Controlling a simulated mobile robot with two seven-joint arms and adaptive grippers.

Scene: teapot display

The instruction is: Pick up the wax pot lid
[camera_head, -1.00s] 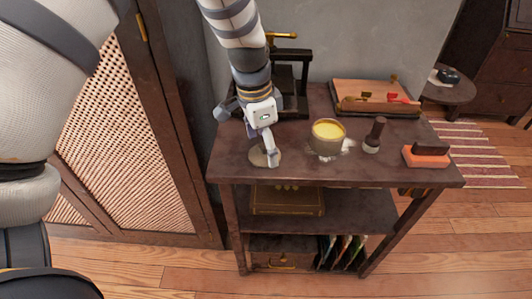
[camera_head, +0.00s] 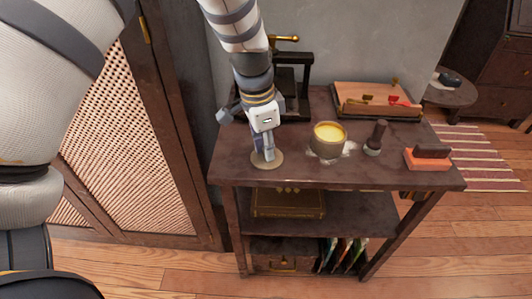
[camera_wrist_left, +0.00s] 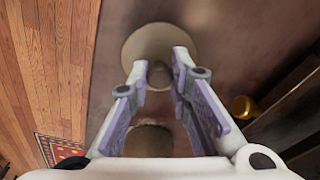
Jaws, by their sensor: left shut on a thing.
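The wax pot lid (camera_head: 278,160), a flat pale tan disc, lies at the left front of the dark table top. My left gripper (camera_head: 264,153) reaches down over its middle. In the left wrist view the lid (camera_wrist_left: 140,42) shows beyond the fingertips (camera_wrist_left: 161,74), which are shut on its small dark knob (camera_wrist_left: 158,77). I cannot see a gap between lid and table. The wax pot (camera_head: 326,148), with yellow wax inside, stands to the right of the lid. My right gripper is not in view.
A dark-handled stamp (camera_head: 376,138) and a block on an orange base (camera_head: 427,160) stand to the right. A wooden box (camera_head: 378,100) lies at the back right. A black press (camera_head: 297,85) with a brass handle stands behind my left gripper. The front strip is clear.

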